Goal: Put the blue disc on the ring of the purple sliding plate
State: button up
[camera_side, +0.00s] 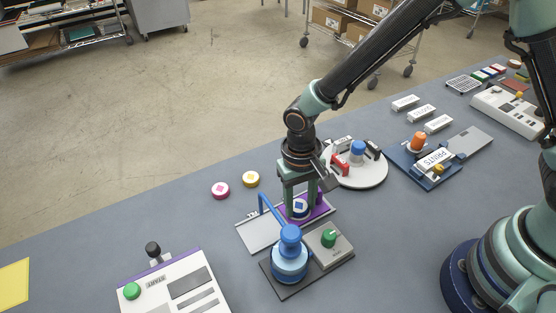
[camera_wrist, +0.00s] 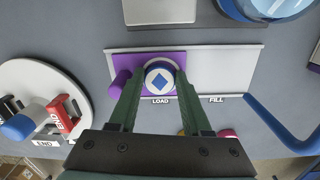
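The blue disc (camera_wrist: 160,76), with a white face and a blue diamond, is between the fingertips of my gripper (camera_wrist: 161,84) in the wrist view. The fingers press against its two sides, so my gripper appears shut on it. The disc lies over the purple sliding plate (camera_wrist: 177,56), at the LOAD end of its grey track (camera_wrist: 222,70). The ring is hidden under the disc, and I cannot tell whether the disc touches it. In the side view the disc (camera_side: 300,208) shows low between the fingers, close above or on the purple plate (camera_side: 321,207).
A blue press (camera_side: 290,257) and a green-knobbed box (camera_side: 331,244) stand just in front of the track. A round white turntable (camera_side: 370,178) is behind to the right. Pink (camera_side: 220,191) and yellow (camera_side: 251,179) discs lie to the left. The table at far left is mostly clear.

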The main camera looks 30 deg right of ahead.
aim_at(300, 203)
notch_tip(300, 203, up, 12)
jog(key=s+d+r+t, duration=0.2)
jog(key=d+r, duration=0.4)
jog(key=d, duration=0.4)
jog(key=s+d+r+n+t, duration=0.1)
jog(key=d+r+t, duration=0.3)
jog(key=d, duration=0.6)
jog(key=shift+s+r+n, duration=0.3)
jog(key=shift+s+r, duration=0.5)
jog(key=shift+r, duration=0.1)
